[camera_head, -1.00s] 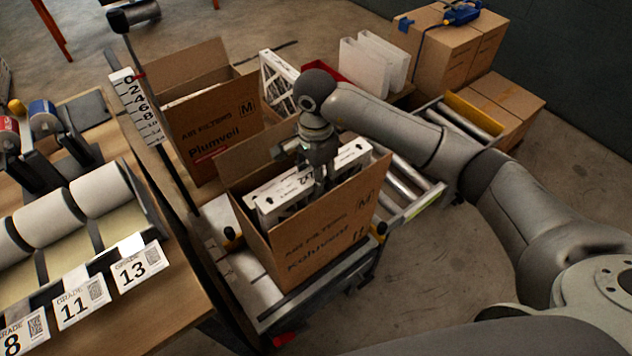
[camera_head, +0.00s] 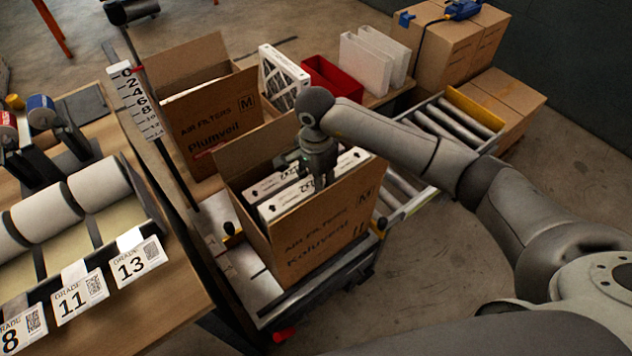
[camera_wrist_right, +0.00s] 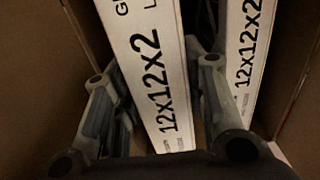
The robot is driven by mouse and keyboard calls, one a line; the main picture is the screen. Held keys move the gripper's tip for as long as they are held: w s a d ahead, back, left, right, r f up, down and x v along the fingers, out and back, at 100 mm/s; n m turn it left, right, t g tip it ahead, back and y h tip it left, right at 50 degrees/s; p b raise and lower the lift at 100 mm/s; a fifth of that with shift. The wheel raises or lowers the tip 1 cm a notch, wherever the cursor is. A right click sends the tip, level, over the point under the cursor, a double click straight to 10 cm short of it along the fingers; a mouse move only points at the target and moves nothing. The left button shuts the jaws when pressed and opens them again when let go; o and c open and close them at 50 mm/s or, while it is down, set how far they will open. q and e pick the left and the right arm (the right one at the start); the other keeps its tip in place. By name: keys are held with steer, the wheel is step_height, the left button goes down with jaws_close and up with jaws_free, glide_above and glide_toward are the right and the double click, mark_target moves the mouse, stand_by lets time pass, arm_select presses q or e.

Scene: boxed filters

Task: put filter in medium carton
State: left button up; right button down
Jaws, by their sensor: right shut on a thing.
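The front carton (camera_head: 315,232), brown and marked AIR FILTERS with an M, stands open on the cart. Inside are two white-edged filters side by side; the rear one (camera_head: 268,187) is partly hidden. In the right wrist view the held filter (camera_wrist_right: 150,75), printed 12x12x2, sits between the fingers (camera_wrist_right: 155,95). The other filter (camera_wrist_right: 245,60) stands to its right, apart from it. My left gripper is out of view.
A second M carton (camera_head: 215,135), marked Plumveil, stands open behind. A pleated filter (camera_head: 283,77), a red bin (camera_head: 331,78) and white panels (camera_head: 365,65) stand beyond. A roller conveyor (camera_head: 440,120) lies at right. A bench with rolls (camera_head: 45,217) fills the left.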

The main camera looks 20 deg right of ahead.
steer(key=c, duration=0.9)
jaws_free()
steer(key=shift+r+p, duration=0.5)
steer(key=shift+p, duration=0.15)
steer(key=shift+r+p, duration=0.4)
steer(key=shift+p, duration=0.05)
steer(key=shift+w+r+b, duration=0.1)
steer(key=shift+r+b, duration=0.6)
steer(key=shift+b, duration=0.15)
steer(key=shift+r+b, duration=1.15)
steer(key=shift+r, duration=3.85)
